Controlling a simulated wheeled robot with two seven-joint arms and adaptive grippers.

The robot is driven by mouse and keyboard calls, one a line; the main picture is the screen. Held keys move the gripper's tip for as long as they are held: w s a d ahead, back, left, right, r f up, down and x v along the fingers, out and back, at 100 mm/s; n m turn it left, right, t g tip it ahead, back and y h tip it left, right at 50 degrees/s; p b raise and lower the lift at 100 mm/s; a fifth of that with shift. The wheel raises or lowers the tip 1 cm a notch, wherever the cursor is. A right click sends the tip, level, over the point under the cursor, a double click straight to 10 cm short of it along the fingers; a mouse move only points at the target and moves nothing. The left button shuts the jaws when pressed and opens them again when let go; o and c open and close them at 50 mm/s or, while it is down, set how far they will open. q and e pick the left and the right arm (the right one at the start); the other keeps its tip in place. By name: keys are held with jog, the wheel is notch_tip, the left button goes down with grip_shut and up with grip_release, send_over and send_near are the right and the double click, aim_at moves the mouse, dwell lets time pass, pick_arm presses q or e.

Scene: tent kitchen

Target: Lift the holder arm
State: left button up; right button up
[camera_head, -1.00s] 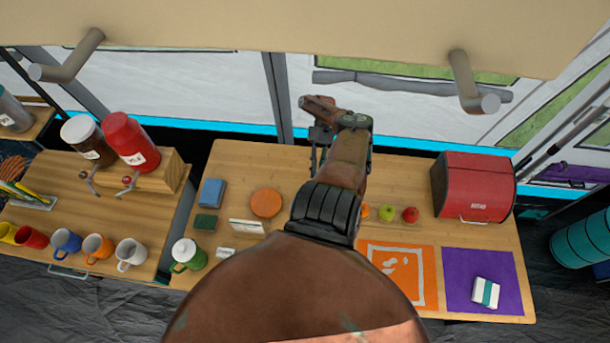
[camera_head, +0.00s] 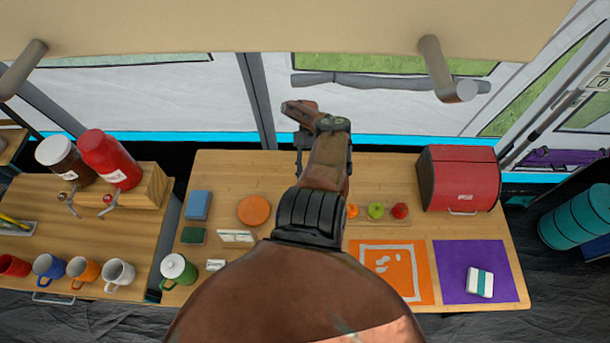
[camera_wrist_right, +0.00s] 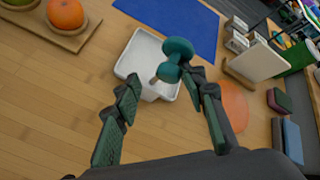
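In the right wrist view, a teal piece with rounded ends (camera_wrist_right: 178,50) and a short pale tip stands over a white square dish (camera_wrist_right: 137,52). It may be the holder arm; I cannot tell for sure. My right gripper (camera_wrist_right: 165,105) is open, its fingers apart. The teal piece lies ahead of the fingers, nearer the right-hand one; I cannot tell whether they touch. In the head view, my right arm reaches over the table and its gripper (camera_head: 300,125) is at the far side; the arm hides the dish. My left gripper is not in view.
A fruit board (camera_head: 383,220), orange mat (camera_head: 425,280), purple mat (camera_head: 508,260) and red bread box (camera_head: 459,180) are right.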

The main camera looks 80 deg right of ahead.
jog(key=shift+r, duration=0.2)
notch_tip(320, 180, up, 10)
dwell(0.8)
jog(key=shift+f, duration=0.1)
notch_tip(320, 180, down, 7)
jog(key=shift+w+f, duration=0.15)
jog(key=shift+f, duration=0.05)
dwell(0.3)
